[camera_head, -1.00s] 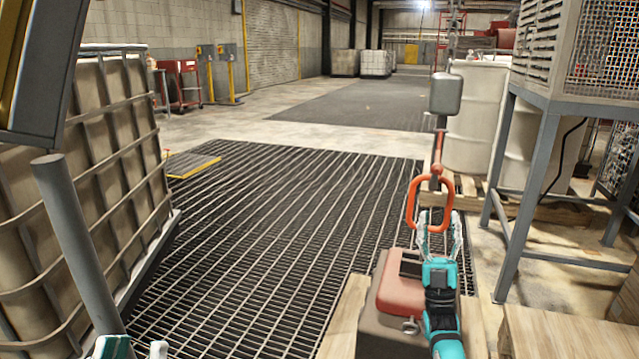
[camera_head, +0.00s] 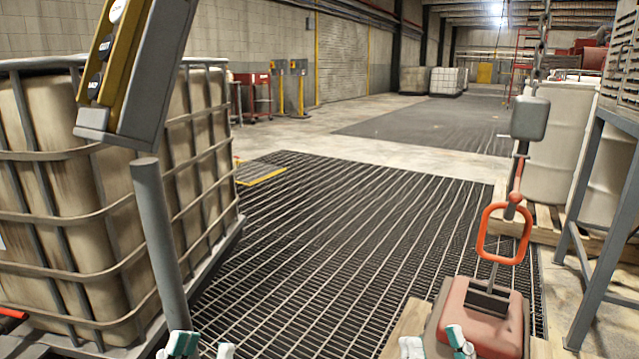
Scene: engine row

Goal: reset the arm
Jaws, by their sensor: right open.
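My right gripper (camera_head: 436,346) is at the bottom edge, its two fingertips apart with nothing between them. It is in front of a red block-like unit (camera_head: 482,318) and well below an orange loop handle (camera_head: 506,234). The loop hangs under a grey block (camera_head: 529,118) on a chain, and a thin rod runs from it down to the red unit. My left gripper (camera_head: 204,347) is at the bottom left, fingertips apart and empty, near the foot of a grey post (camera_head: 160,245). Most of both arms is out of view.
A caged tank (camera_head: 70,200) fills the left side, with a yellow and grey control box (camera_head: 125,75) on the post before it. White drums (camera_head: 556,140) and a grey steel stand (camera_head: 598,250) are at right. The floor grating (camera_head: 350,220) between is clear.

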